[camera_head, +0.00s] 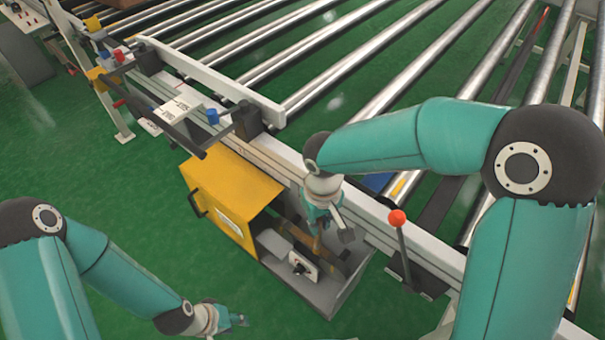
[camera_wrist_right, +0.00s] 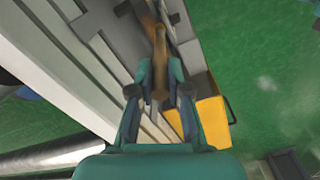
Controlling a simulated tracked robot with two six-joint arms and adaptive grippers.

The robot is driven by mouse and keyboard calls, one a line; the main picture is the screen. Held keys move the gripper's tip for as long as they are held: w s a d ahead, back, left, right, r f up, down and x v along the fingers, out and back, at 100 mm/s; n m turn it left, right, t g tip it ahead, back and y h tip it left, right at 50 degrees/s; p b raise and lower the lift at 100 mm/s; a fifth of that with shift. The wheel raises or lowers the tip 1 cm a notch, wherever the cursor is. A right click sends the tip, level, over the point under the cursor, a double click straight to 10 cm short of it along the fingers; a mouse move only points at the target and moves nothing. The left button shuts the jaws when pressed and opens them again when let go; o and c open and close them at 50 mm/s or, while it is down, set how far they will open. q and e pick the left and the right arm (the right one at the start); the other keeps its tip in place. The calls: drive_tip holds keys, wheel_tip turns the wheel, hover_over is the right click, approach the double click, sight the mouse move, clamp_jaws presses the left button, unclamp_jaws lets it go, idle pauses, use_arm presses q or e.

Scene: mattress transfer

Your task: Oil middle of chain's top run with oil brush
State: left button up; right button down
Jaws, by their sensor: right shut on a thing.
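My right gripper (camera_head: 324,216) is over the open drive housing beside the conveyor and points down into it. In the right wrist view my right gripper (camera_wrist_right: 161,82) is shut on a brown, wooden-looking handle, which I take to be the oil brush (camera_wrist_right: 160,48). In the head view a brown part of the brush (camera_head: 317,244) shows just below the fingers. The brush tip is not clear in either view. I cannot make out the chain or whether the brush touches it. My left gripper (camera_head: 236,320) hangs low over the green floor, away from the housing; its jaws are too small to read.
A yellow cover (camera_head: 232,198) with a black handle stands at the left of the housing (camera_head: 322,300). A red-knobbed lever (camera_head: 398,218) rises to its right. The conveyor rollers (camera_head: 340,70) and white side rail (camera_head: 215,84) lie behind.

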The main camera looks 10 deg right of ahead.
drive_tip(key=shift+s+r+p, duration=0.15)
drive_tip(key=shift+r+p, duration=1.7)
drive_tip(key=shift+r, duration=1)
